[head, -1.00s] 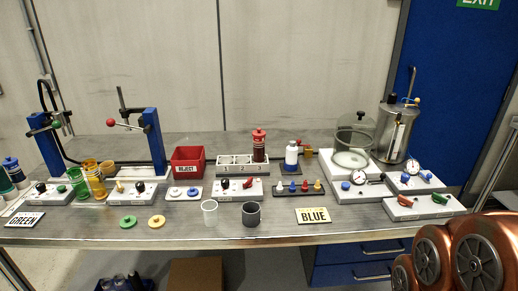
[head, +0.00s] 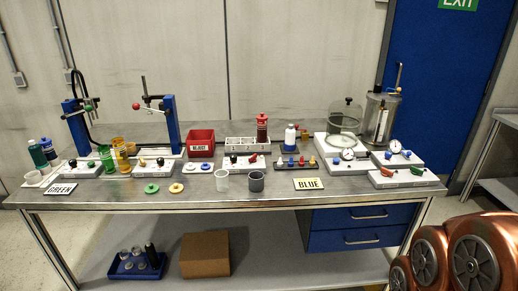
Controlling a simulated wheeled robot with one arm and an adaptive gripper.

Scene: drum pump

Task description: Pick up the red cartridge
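The red cartridge (head: 262,133) is a dark red cylinder with a bright red cap. It stands upright at the right end of a white rack (head: 232,151) with several square openings, at the middle back of the bench. Its lower end is hidden by the rack. My gripper is not in view. Only copper-coloured parts of my own arm show at the lower right, well away from the cartridge.
A red REJECT bin (head: 201,138) is left of the rack. A glass bell jar (head: 345,117) and metal tank (head: 377,118) stand right. The front bench edge (head: 225,202) is mostly clear.

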